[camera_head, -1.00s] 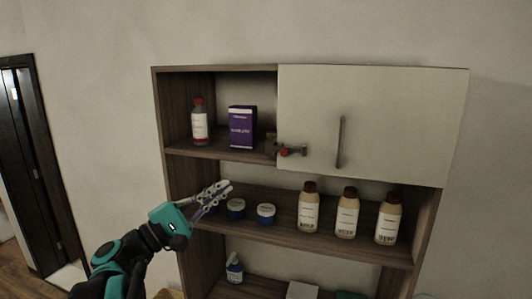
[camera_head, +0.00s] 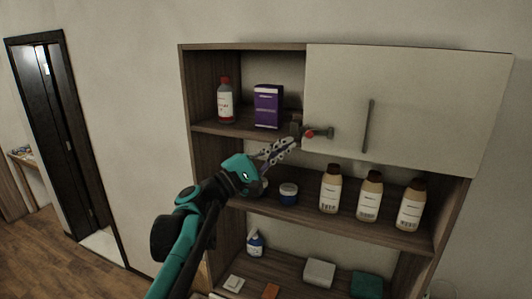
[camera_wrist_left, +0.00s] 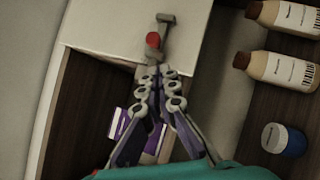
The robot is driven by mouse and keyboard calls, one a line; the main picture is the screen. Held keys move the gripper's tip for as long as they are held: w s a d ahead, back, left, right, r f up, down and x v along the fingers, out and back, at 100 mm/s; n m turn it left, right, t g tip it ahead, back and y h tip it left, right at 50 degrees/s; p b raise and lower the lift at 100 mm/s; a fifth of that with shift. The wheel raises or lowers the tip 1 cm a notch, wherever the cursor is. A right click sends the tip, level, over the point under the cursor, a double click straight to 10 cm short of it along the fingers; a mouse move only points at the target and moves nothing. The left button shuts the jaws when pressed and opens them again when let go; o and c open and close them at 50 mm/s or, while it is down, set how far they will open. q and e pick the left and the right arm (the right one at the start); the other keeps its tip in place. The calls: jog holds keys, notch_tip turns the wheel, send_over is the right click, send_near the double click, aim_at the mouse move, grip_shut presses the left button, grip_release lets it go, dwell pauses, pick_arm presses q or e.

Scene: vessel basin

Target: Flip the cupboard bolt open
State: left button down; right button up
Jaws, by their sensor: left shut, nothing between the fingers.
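The cupboard bolt (camera_head: 320,133) is a small grey metal piece with a red knob (camera_head: 309,134), at the lower left corner of the closed white cupboard door (camera_head: 415,105). In the left wrist view the bolt (camera_wrist_left: 164,29) and its red knob (camera_wrist_left: 153,40) lie just beyond my fingertips. My left gripper (camera_head: 289,144) is shut and empty, just below and left of the bolt. In the left wrist view my left gripper (camera_wrist_left: 160,71) points toward the knob; whether it touches the bolt's mount I cannot tell. My right gripper is not in view.
A purple box (camera_head: 268,106) and a red-capped bottle (camera_head: 224,101) stand on the open shelf left of the door. Several brown-capped bottles (camera_head: 369,196) and a blue-and-white jar (camera_head: 289,193) stand on the shelf below. A long vertical handle (camera_head: 368,126) is on the door.

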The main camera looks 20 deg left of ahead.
aim_at(324, 133)
pick_arm(q)
jog(key=shift+d+r, duration=0.35)
jog(key=shift+d, duration=0.25)
jog(key=shift+d+r, duration=0.3)
jog(key=shift+d, duration=0.3)
jog(key=d, duration=0.3)
jog(key=shift+d+p, duration=0.15)
jog(key=shift+p, duration=0.15)
